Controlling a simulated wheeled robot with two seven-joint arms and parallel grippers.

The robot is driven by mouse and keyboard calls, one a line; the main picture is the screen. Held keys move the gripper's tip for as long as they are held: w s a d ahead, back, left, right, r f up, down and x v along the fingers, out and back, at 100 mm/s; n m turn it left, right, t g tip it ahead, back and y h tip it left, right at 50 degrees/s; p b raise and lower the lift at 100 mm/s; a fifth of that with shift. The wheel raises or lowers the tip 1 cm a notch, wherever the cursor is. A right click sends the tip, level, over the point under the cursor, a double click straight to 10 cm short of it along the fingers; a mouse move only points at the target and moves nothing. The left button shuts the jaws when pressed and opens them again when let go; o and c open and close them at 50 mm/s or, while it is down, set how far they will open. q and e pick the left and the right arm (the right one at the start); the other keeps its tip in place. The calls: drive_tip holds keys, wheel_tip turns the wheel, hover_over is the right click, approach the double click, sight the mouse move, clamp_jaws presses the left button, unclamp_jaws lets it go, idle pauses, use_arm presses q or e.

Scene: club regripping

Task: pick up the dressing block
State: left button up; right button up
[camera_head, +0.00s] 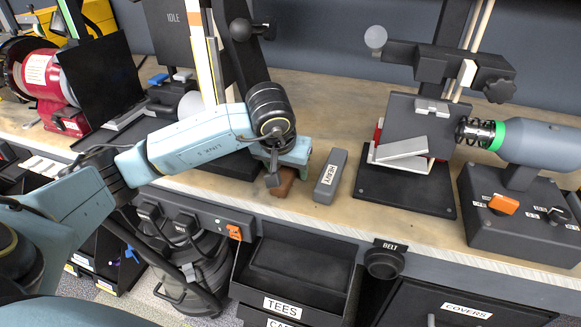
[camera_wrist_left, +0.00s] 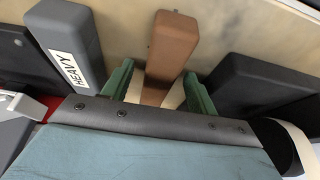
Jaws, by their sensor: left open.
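A reddish-brown block (camera_head: 283,184), which I take for the dressing block, lies on the workbench near its front edge. In the left wrist view the brown block (camera_wrist_left: 172,45) extends in between the two green fingers. My left gripper (camera_head: 290,155) is over the block, and in the left wrist view the gripper (camera_wrist_left: 157,82) is open with one finger on either side of it. A gap shows on both sides, so I see no grip. The gripper and wrist hide part of the block in the head view. My right gripper is in neither view.
A grey block labelled HEAVY (camera_head: 331,176) lies close to the right of the brown block; it also shows in the left wrist view (camera_wrist_left: 68,38). A dark block (camera_wrist_left: 262,82) is on the other side. A black machine base (camera_head: 405,193) stands farther right. A TEES bin (camera_head: 297,280) sits below the bench edge.

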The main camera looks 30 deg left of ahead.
use_arm(q)
drive_tip(key=c, duration=1.2)
drive_tip(key=shift+o, duration=0.2)
